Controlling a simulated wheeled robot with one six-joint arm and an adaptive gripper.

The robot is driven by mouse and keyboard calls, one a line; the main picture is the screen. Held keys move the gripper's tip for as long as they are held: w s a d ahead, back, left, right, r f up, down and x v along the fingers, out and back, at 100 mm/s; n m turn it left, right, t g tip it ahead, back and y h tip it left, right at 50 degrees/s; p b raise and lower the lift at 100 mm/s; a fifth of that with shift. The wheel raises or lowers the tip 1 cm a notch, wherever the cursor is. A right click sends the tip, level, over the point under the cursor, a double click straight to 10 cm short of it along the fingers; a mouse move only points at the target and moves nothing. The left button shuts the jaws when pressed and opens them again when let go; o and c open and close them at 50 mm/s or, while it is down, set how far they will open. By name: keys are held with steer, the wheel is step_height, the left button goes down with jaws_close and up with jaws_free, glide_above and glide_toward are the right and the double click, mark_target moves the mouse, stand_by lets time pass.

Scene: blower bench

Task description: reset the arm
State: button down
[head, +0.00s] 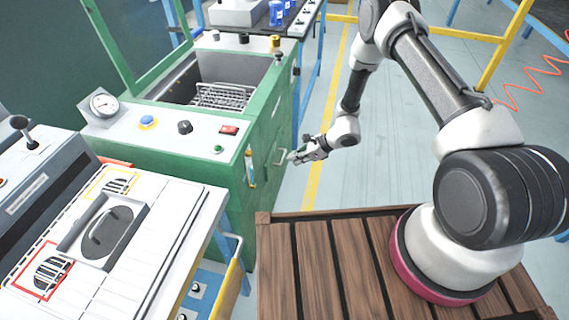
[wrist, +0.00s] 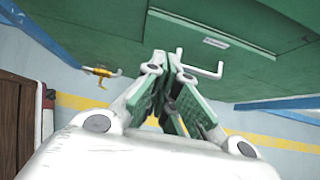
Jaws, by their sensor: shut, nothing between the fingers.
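My gripper (head: 297,157) is at the end of my extended arm, in front of the right side of the green machine (head: 262,125). In the wrist view my gripper (wrist: 168,62) has its green-padded fingers together at the tips, with nothing between them. A pale bar handle (wrist: 205,68) on the green panel lies just beyond and to the right of the fingertips. In the head view the handle (head: 280,157) shows close to the fingertips. I cannot tell whether they touch.
The green machine has an open basin with a wire basket (head: 222,96), a gauge (head: 103,103) and several knobs. A white-topped bench (head: 165,215) stands at left. A yellow valve (wrist: 101,72) shows left in the wrist view. The floor right of the machine is clear.

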steer(key=s+d+r+n+g, duration=0.55)
steer(key=s+r+n, duration=0.2)
steer(key=s, duration=0.45)
steer(key=s+d+r+n+t+h, duration=0.2)
steer(key=s+d+r, duration=0.4)
steer(key=r, duration=0.9)
steer(key=s+d+r+n+t+h, duration=0.2)
steer(key=s+d+r+n, duration=0.5)
steer(key=r, duration=0.9)
steer(key=s+d+r+n+t+h, duration=0.3)
steer(key=s+d+r, duration=0.4)
steer(key=r, duration=0.8)
steer(key=shift+d+r+n+h, duration=0.2)
steer(key=shift+d+n+h, duration=0.6)
steer(key=shift+n, duration=0.25)
steer(key=shift+w, duration=0.1)
